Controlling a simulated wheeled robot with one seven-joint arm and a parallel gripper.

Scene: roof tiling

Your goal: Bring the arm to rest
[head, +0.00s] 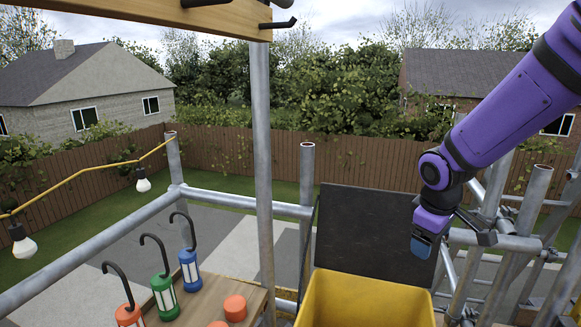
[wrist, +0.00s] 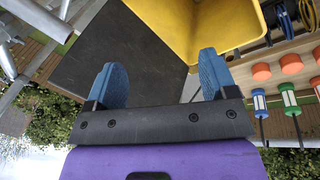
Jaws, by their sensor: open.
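My gripper (head: 421,245) hangs at the end of my purple arm at the right of the head view, in front of a dark panel. In the wrist view my gripper (wrist: 160,85) shows two blue fingers spread wide apart, with nothing between them. The fingers touch nothing that I can see. A yellow bin (head: 365,305) stands below and to the left of the gripper in the head view. The bin (wrist: 215,30) also shows beyond the fingers in the wrist view.
A wooden shelf (head: 200,291) at lower left holds red, green and blue lanterns (head: 189,268) and orange discs (head: 235,308). Scaffold poles (head: 307,190) surround the space. A wooden beam with hooks (head: 190,14) crosses above. A bulb string (head: 90,172) hangs left. The dark panel (head: 370,235) stands behind the bin.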

